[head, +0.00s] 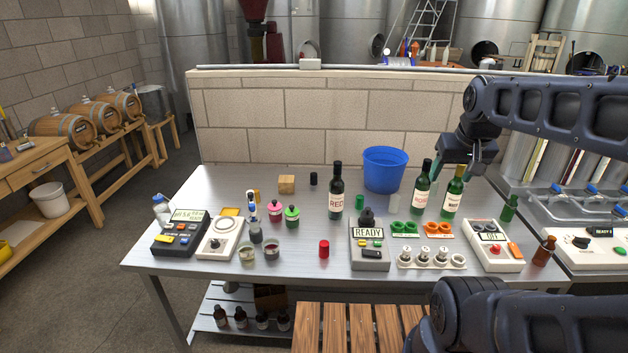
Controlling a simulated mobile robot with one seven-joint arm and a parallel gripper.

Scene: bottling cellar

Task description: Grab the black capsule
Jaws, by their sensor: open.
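The black capsule (314,178) is a small dark cylinder standing upright near the back of the metal table (200,188), between a wooden block (286,184) and a dark wine bottle (336,192). My gripper (452,172) is open and empty at the right, with its fingers pointing down. In the picture it overlaps the tops of two green bottles, well to the right of the capsule. I cannot tell whether it touches the bottles.
A blue bucket (385,170) and the dark bottle stand between my gripper and the capsule in the picture. Green (360,202) and red (324,249) capsules stand nearer. A READY device (369,250) is at the front. A block wall (280,110) rises behind the table.

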